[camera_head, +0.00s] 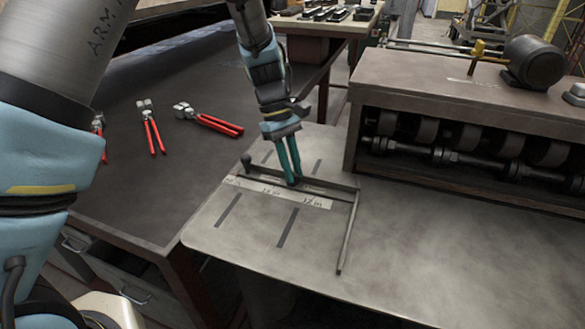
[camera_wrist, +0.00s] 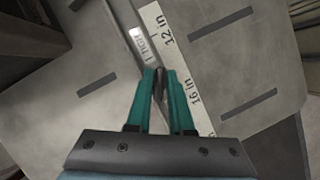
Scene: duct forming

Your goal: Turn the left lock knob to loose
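My gripper (camera_head: 293,183) points down at the bar (camera_head: 325,184) across the grey plate. In the wrist view its teal fingers (camera_wrist: 160,78) close in on both sides of a small dark knob (camera_wrist: 158,88). The knob fills the narrow gap between them. The fingers hide most of it, and I cannot read its turn position or be sure that it is the left lock knob. A round dark knob (camera_head: 246,160) stands at the bar's left end, apart from my gripper. A small printed label (camera_wrist: 138,40) lies by the fingertips; its word is not clearly readable.
A pale ruler strip (camera_head: 280,192) with inch marks lies on the plate beside the bar. A thin rod (camera_head: 348,232) extends from the bar's right end. A roller machine (camera_head: 450,110) stands to the right. Red-handled pliers (camera_head: 216,124) lie on the dark table at left.

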